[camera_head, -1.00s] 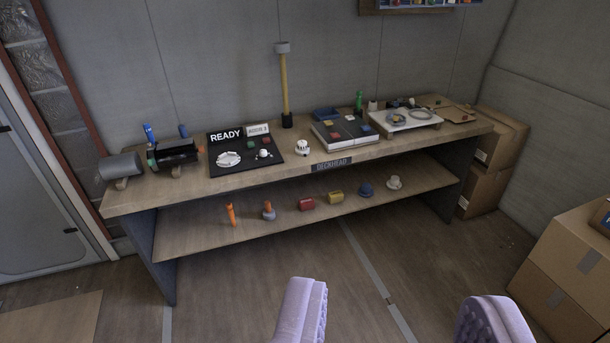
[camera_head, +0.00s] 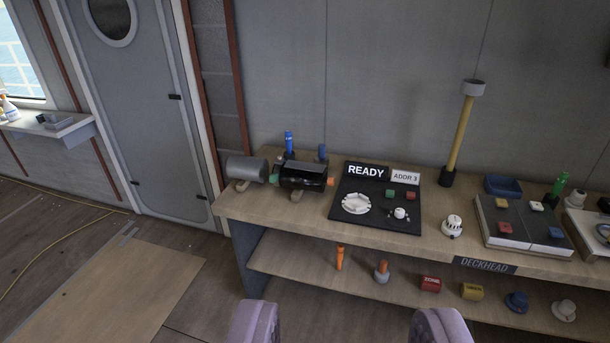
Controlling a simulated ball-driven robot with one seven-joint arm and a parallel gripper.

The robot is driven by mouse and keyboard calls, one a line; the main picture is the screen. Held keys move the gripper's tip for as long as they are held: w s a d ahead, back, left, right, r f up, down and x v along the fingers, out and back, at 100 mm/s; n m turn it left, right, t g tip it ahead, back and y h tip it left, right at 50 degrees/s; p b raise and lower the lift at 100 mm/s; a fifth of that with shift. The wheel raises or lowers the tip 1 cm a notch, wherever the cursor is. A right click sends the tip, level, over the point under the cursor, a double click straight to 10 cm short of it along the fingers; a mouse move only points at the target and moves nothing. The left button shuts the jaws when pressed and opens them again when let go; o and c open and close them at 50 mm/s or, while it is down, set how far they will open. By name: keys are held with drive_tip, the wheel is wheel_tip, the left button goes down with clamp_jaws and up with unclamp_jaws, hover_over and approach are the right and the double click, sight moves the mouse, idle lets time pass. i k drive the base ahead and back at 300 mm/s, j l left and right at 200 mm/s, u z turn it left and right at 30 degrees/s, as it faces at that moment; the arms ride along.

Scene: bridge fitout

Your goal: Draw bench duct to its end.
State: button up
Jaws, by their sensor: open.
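On the left end of the wooden bench (camera_head: 290,205) a short grey cylinder (camera_head: 246,169) lies on its side on a small wooden cradle. Beside it on the right is a black cylinder (camera_head: 303,176) with a green part at its left end and an orange part at its right end. Which of these is the bench duct I cannot tell. My gripper (camera_head: 347,322) shows as two lilac fingers at the bottom edge, wide apart and empty. It is in front of the bench and apart from both cylinders.
A black READY panel (camera_head: 376,222) with a white ring stands right of the cylinders. A yellow post (camera_head: 460,136) rises behind. The lower shelf (camera_head: 300,262) holds several small items. Open floor with a wooden sheet (camera_head: 110,295) and a yellow cable (camera_head: 50,248) lies left.

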sight(308, 177)
drive_tip(key=i+l+u, duration=0.1)
drive_tip(key=l, duration=0.15)
drive_tip(key=i+l, duration=0.15)
drive_tip(key=i, duration=0.3)
drive_tip(key=i+l, duration=0.2)
drive_tip(key=i, duration=0.3)
drive_tip(key=i+l, duration=0.15)
drive_tip(key=i, duration=0.3)
drive_tip(key=i+l+u, duration=0.1)
drive_tip(key=i, duration=0.4)
drive_tip(key=i+l, duration=0.3)
drive_tip(key=i, duration=0.15)
drive_tip(key=i+l, duration=0.2)
drive_tip(key=i, duration=0.25)
